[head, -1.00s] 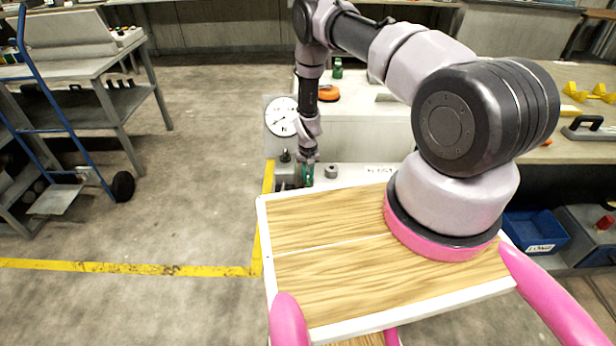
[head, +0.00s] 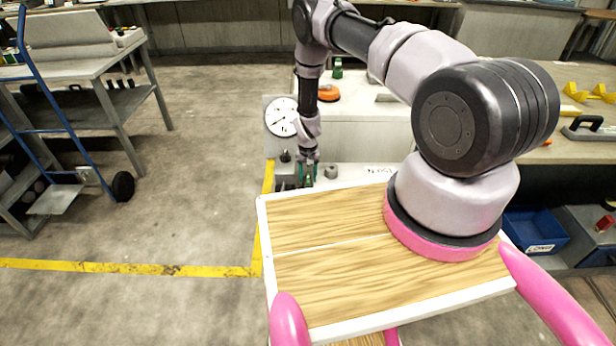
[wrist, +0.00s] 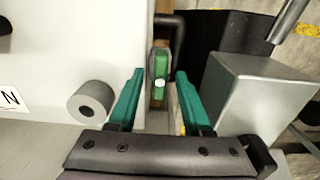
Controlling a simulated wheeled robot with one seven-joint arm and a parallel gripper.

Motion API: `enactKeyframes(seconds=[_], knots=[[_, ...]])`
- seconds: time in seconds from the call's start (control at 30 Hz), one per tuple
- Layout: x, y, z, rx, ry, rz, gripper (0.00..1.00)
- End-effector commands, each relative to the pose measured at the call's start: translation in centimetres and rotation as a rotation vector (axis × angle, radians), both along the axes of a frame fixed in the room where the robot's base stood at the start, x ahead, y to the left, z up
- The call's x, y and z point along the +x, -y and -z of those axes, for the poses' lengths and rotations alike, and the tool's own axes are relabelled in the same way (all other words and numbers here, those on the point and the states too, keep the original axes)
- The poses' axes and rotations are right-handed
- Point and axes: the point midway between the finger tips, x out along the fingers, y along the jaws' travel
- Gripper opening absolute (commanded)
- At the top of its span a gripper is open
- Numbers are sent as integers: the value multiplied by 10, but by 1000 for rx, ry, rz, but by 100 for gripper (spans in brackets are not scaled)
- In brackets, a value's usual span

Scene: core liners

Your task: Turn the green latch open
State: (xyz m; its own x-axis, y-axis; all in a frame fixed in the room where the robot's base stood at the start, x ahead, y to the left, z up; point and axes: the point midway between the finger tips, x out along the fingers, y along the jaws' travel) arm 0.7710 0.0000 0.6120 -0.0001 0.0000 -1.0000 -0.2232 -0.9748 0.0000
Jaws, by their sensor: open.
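The green latch (wrist: 160,78) shows in the wrist view as a small upright green piece with a pale round pin at its middle. My gripper (wrist: 158,82) is open, with one green finger to the left of the latch and the other to the right. Gaps show between the latch and both fingers, and I cannot tell the height between them. In the head view my gripper (head: 307,172) points down beside the white cabinet, and a little green shows between its fingers.
A grey cylinder (wrist: 91,102) stands left of my fingers, and a grey metal block (wrist: 262,95) stands close on the right. A dark bent bar (wrist: 172,28) is beyond the latch. A round dial (head: 282,117) is on the cabinet's left side. Open floor lies left.

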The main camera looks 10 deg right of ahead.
Motion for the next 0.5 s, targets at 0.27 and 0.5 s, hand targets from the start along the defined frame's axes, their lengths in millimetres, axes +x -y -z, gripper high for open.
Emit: enactKeyframes(seconds=[0.27,0.5], knots=[[2,0,-37,0,3,0,50],[1,0,-84,1,2,-1,50]])
